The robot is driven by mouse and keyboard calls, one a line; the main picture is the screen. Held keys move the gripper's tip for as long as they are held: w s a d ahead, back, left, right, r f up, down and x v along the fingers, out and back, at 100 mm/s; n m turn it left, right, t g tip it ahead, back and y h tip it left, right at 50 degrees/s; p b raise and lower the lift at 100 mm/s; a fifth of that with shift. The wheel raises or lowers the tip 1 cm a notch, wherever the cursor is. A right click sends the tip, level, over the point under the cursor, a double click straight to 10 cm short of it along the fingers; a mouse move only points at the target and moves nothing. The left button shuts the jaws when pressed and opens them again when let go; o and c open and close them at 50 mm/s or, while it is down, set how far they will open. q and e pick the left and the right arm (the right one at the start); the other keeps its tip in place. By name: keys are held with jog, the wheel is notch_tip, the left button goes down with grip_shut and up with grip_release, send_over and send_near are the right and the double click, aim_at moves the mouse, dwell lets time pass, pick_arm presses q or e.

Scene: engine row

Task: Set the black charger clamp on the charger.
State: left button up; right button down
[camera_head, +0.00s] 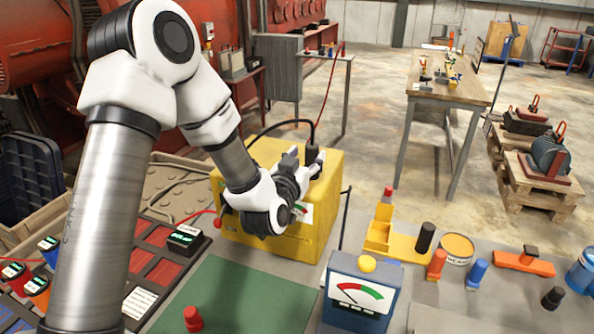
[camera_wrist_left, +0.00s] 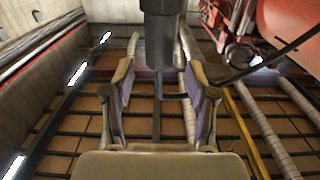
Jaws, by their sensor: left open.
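The yellow charger (camera_head: 290,235) stands behind the green mat, with a dial on its front. The black charger clamp (camera_head: 313,153) is upright at the charger's top right, with a black cable arching from it to the left. I cannot tell whether it touches the charger's top. My left gripper (camera_head: 303,168) is right beside the clamp, above the charger. In the left wrist view, my left gripper (camera_wrist_left: 160,105) has its fingers apart, and the dark clamp (camera_wrist_left: 160,40) stands upright beyond and between them, with no finger clearly touching it. My right gripper is not in view.
A red clamp or knob (camera_head: 193,319) stands on the green mat (camera_head: 240,300). A blue meter box (camera_head: 358,300) is in front of the charger. A yellow stepped block (camera_head: 382,232), coloured cylinders and a tin (camera_head: 456,248) stand to the right. A black display box (camera_head: 186,240) is at left.

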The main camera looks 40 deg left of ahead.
pick_arm(q)
jog(key=p+v, duration=0.7)
jog(key=v, duration=0.1)
